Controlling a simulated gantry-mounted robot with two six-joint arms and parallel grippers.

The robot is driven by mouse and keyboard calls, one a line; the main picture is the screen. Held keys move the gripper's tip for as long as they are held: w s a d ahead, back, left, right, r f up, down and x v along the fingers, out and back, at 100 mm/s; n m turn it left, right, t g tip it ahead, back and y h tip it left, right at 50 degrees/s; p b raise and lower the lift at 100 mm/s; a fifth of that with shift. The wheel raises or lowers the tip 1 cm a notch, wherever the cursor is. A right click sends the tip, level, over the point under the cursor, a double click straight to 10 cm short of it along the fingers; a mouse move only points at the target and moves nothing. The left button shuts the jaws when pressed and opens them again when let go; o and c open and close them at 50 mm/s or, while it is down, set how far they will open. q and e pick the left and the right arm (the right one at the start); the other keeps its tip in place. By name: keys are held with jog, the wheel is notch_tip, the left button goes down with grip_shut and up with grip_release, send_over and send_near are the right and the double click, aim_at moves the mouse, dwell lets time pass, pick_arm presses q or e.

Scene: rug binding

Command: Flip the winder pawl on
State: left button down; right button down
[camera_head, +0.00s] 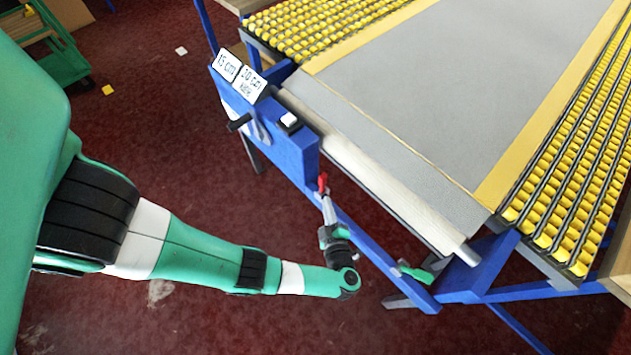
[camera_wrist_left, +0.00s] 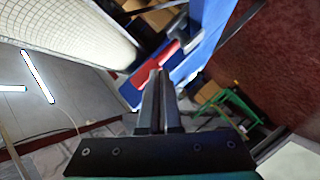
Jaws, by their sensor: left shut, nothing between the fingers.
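The winder pawl appears to be the small red lever (camera_head: 323,182) at the lower end of the blue winder bracket (camera_head: 270,130). In the left wrist view a red part (camera_wrist_left: 143,76) lies just beyond the fingertips, against the blue frame (camera_wrist_left: 203,45). My left gripper (camera_head: 327,200) is shut and empty, its tips close to the red lever. It also shows in the left wrist view (camera_wrist_left: 158,82). Whether the tips touch the lever I cannot tell.
A pale roller (camera_head: 390,185) runs along the near edge of the grey rug surface (camera_head: 430,75). Yellow-and-black strips (camera_head: 580,150) flank it. Labels (camera_head: 238,73) stand on the bracket. Red floor is open at left.

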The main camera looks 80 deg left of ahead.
aim_at(323, 184)
pick_arm(q)
jog(key=s+r+t+h, duration=0.1)
jog(key=s+t+h, duration=0.1)
jog(key=s+t, duration=0.6)
jog(key=t, duration=0.2)
jog(key=shift+s+a+r+t, duration=0.25)
jog(key=shift+s+a+t, duration=0.05)
jog(key=shift+s+a, duration=0.1)
jog(key=shift+w, duration=0.1)
jog(key=b+x, duration=0.3)
jog(key=x, duration=0.7)
